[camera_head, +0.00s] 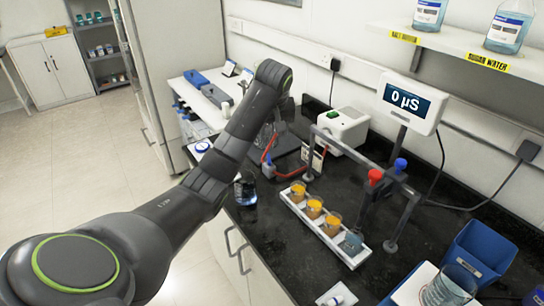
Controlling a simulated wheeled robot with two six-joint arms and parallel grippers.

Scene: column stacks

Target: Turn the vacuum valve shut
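My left arm reaches in from the lower left, and its wrist bends down over the black bench. My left gripper (270,143) is low at the back of the bench, beside a red tube (268,153). A small blue-grey fitting (268,170) sits just below it by the tube. I cannot tell if this is the vacuum valve, or whether the gripper touches it. The dark wrist blends into the dark bench, so the fingers are unclear. A dark-topped flask (245,189) stands nearer the front edge. My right gripper is not in view.
A white rack (317,232) holds several small cups, most with orange liquid. A grey stand with red (375,176) and blue (400,165) caps rises behind it. A white box (343,128) and a meter reading 0 µS (408,101) stand behind. A blue bin (478,253) is right.

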